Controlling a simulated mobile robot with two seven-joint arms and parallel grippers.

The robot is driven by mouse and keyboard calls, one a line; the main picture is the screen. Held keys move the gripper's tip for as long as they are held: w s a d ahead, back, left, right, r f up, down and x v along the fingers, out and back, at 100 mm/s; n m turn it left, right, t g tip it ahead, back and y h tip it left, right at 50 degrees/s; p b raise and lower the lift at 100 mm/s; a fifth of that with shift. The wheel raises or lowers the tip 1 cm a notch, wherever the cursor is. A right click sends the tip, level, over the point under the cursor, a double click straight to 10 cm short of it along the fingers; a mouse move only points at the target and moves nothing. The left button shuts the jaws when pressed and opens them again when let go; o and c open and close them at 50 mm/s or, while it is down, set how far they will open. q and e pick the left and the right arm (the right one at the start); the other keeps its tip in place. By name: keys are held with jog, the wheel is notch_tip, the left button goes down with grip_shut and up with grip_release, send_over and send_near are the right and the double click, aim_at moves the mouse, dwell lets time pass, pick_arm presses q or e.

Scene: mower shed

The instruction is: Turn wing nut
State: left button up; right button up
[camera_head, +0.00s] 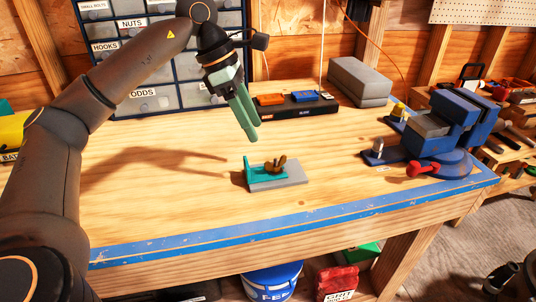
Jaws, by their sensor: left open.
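A brass wing nut (275,165) sits low on a small grey base plate (290,183) with a teal bracket (250,170) at its left side. The plate lies on the wooden workbench (165,200) near the front middle. My left gripper (250,133) has green fingers pointing down. It hangs above and behind the wing nut, apart from it. It is open, though its fingers overlap from this angle, and I see nothing between them.
A blue vise (450,120) with a red handle knob (422,170) stands at the right. A black tray (295,108) and a grey block (360,82) are behind. Labelled drawers (150,103) stand at the back left. The bench is clear around the plate; its front edge is blue.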

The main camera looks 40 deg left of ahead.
aim_at(273, 165)
pick_arm(q)
jog(key=x, duration=0.9)
jog(key=shift+f, duration=0.2)
jog(key=shift+c, duration=0.3)
grip_shut()
